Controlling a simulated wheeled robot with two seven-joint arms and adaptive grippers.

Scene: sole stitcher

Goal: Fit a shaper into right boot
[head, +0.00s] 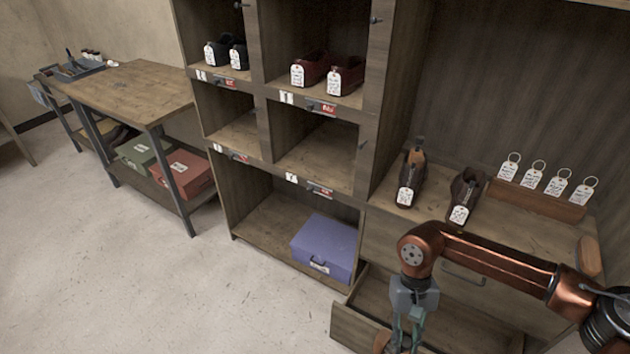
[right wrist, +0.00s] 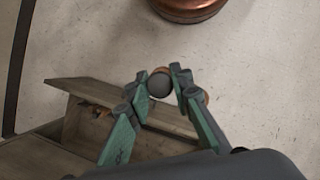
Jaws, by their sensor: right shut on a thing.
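Two dark brown boots with white tags stand on the right-hand shelf. The left boot (head: 411,182) has a shaper with a wooden part and dark knob (head: 418,148) standing up out of it. The right boot (head: 465,192) shows no shaper in its opening. My right gripper (head: 402,340) hangs low over the open drawer, left of and below the boots. In the right wrist view its green fingers (right wrist: 162,92) are shut on a shaper, with a dark round knob (right wrist: 160,83) and some brown wood showing. The rest of that shaper is mostly hidden. My left gripper is out of view.
The open drawer (head: 350,326) juts out below the boot shelf. A purple box (head: 325,246) sits in the lower cubby. The floor at left is clear.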

